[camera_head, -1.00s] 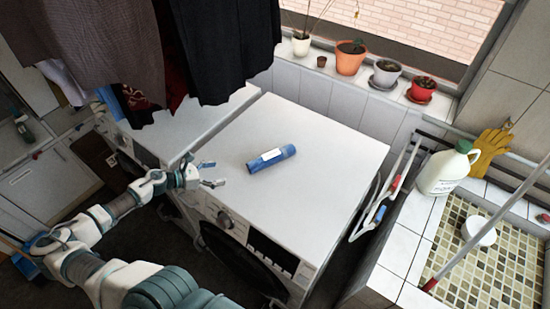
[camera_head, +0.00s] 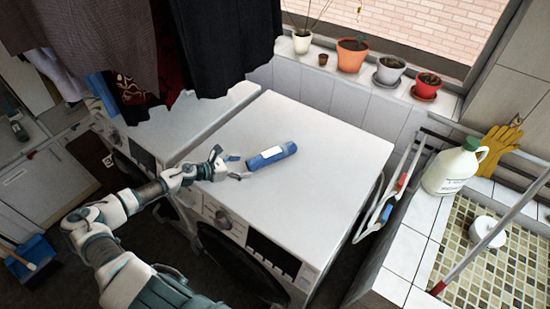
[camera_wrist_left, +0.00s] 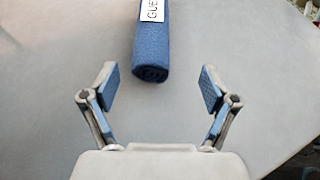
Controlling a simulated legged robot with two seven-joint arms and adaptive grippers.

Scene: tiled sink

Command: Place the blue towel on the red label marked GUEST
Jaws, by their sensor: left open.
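The blue towel (camera_head: 284,152) is a tight roll lying on top of the white washing machine. A white label (camera_head: 270,154) with dark letters is on the roll; in the left wrist view the label (camera_wrist_left: 152,10) reads "GUE" before the picture edge cuts it off. I see no red label. My left gripper (camera_head: 237,167) is open and empty, low over the machine top, just left of the towel's near end. In the left wrist view its fingertips (camera_wrist_left: 158,70) stand apart on either side of that end (camera_wrist_left: 152,60), not touching it. My right gripper is not in view.
The washing machine top (camera_head: 330,185) is otherwise clear. Dark clothes (camera_head: 230,45) hang over the back left. Hangers (camera_head: 385,205) hang on its right side. A white jug (camera_head: 452,168), yellow gloves (camera_head: 497,145) and the tiled sink lie right; potted plants (camera_head: 351,54) line the sill.

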